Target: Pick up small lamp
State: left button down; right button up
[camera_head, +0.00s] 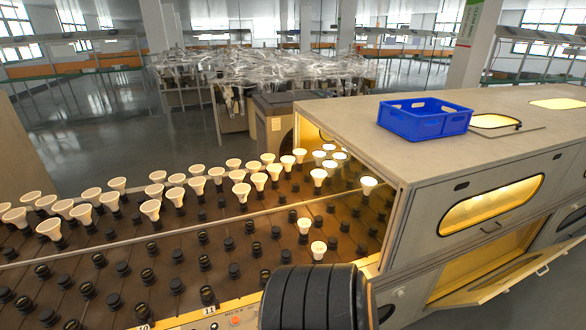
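Many white cone-shaped lamps stand upright in black sockets on the brown socket bed. Two small lamps stand apart from the rest near the front: one at the back (304,226) and one slightly nearer me (318,250). Several lit lamps, among them one at the cabinet opening (369,185), glow at the cabinet mouth. Larger-looking unlit lamps stand in rows to the left, such as one near the front (150,209). Neither of my grippers shows in this view.
A long beige cabinet (450,165) with lit windows fills the right. A blue crate (425,118) sits on its top. An open flap (500,280) sticks out at lower right. Many empty black sockets (148,276) cover the front of the bed.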

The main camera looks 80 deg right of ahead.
aim_at(304, 223)
jog(key=z, duration=2.6)
